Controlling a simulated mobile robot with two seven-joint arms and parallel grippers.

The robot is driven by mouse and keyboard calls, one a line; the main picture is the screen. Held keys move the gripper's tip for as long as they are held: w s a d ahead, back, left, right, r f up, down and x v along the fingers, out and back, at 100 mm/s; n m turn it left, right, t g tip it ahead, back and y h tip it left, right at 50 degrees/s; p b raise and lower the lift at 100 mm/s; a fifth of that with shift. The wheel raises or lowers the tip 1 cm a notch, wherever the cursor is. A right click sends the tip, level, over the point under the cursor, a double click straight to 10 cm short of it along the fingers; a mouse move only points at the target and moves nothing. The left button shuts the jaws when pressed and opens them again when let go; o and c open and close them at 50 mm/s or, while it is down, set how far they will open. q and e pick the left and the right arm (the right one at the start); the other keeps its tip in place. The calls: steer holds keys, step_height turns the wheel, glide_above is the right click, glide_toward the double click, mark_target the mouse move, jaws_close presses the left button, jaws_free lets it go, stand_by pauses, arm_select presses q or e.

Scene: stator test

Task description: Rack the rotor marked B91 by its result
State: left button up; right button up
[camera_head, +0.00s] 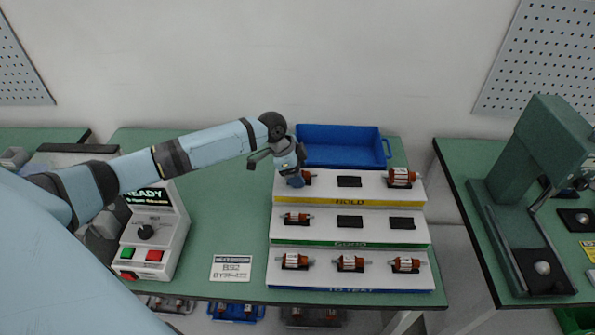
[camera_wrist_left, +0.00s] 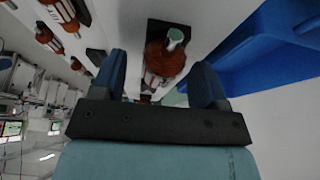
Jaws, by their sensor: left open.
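A white stepped rack (camera_head: 321,232) has a yellow HOLD tier on top, a green tier in the middle and a blue TO TEST tier at the bottom. My left gripper (camera_head: 294,181) is open at the left place of the HOLD tier. In the left wrist view its fingers (camera_wrist_left: 160,64) stand either side of a copper-and-white rotor (camera_wrist_left: 166,62); contact cannot be told. Another rotor (camera_head: 401,177) sits at the right of the HOLD tier, one (camera_head: 297,217) at the left of the green tier, and three (camera_head: 350,263) on TO TEST. No B91 mark is readable.
Empty black cradles show at HOLD middle (camera_head: 349,181) and green middle and right (camera_head: 402,223). A blue bin (camera_head: 340,146) stands behind the rack. A tester (camera_head: 151,232) reading READY and a printed card (camera_head: 231,268) are left. A green press (camera_head: 515,190) stands on the right table.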

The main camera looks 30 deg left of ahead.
arm_select(q)
steer(key=b+v, duration=0.1)
steer(key=v, duration=1.3)
steer(key=shift+d+f, duration=0.15)
